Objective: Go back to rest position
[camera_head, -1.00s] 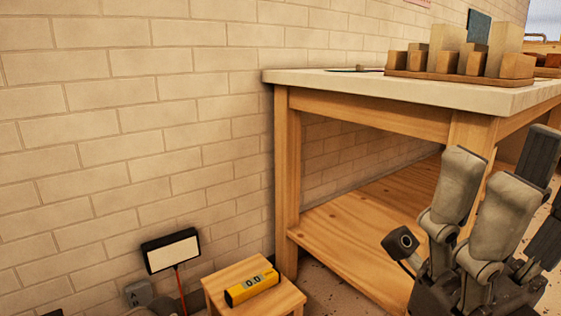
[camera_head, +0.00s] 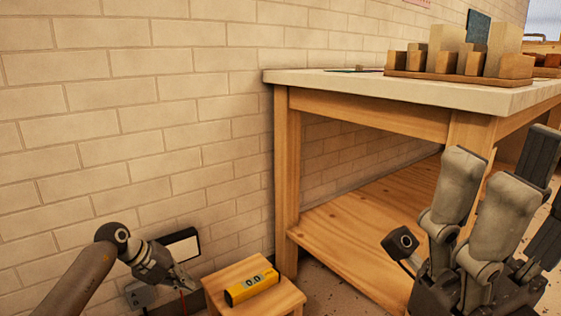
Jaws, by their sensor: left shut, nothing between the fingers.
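My left arm comes in from the lower left, and its gripper (camera_head: 186,281) is shut and empty. The gripper is low by the brick wall, pointing down and right, just left of a small wooden stool in the picture. It partly covers a dark-framed white panel behind it. My right gripper (camera_head: 486,205) is large and close at the lower right, in front of the workbench. Its grey finger links point up, but I cannot tell how far apart its fingertips are.
A yellow device with a numeric display (camera_head: 252,288) lies on the wooden stool (camera_head: 235,271). The workbench (camera_head: 400,86) has a lower shelf (camera_head: 350,227) and bears a wooden tray of blocks (camera_head: 430,80). The white panel (camera_head: 183,247) stands by the wall (camera_head: 120,150).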

